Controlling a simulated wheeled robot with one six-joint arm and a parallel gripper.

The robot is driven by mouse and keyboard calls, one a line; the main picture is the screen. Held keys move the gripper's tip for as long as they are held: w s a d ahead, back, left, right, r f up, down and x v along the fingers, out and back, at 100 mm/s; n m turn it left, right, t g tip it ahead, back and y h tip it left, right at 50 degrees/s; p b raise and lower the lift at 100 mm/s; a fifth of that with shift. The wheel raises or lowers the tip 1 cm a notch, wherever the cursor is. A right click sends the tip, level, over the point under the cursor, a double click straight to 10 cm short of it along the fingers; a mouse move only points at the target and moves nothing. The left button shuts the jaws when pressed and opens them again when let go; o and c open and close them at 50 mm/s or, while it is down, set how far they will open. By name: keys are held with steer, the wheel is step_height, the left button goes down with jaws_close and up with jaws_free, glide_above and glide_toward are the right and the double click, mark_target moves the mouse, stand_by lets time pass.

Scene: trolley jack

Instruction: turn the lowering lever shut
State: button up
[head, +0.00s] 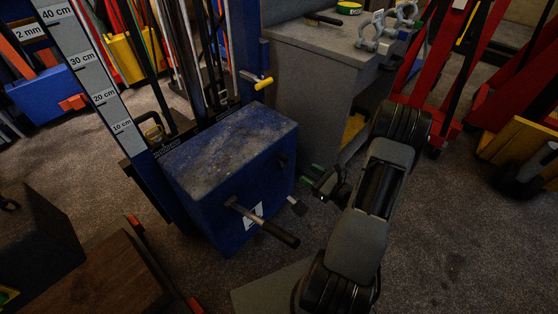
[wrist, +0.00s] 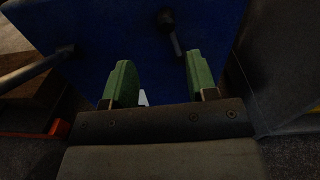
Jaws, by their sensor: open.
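The jack's blue box (head: 232,165) stands left of centre in the head view, and its face fills the upper wrist view (wrist: 105,35). A short black lever (wrist: 171,32), probably the lowering lever, is on that face and hangs slightly tilted. In the head view it is a small dark shape (head: 282,160) on the box's right part. My gripper (head: 318,181) is right of the box. Its green fingers (wrist: 160,82) are open and empty, pointing at the face. In the wrist picture the lever shows above and between the fingertips, apparently not touched.
A longer bar with a dark grip (head: 265,222) sticks out of the box, left of my fingers; it also shows in the wrist view (wrist: 38,65). A grey cabinet (head: 310,85) stands behind. A wooden block (head: 95,275) is at lower left. Carpet is clear at lower right.

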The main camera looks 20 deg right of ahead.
mark_target(282, 156)
steer(key=shift+m, duration=0.3)
steer(key=x, duration=0.4)
steer(key=b+x, duration=0.1)
steer(key=x, duration=0.4)
steer(key=b+x, duration=0.1)
steer(key=x, duration=0.3)
steer(key=shift+w+d+f, duration=0.15)
steer(key=shift+w+f, duration=0.25)
steer(key=shift+w, duration=0.05)
jaws_close()
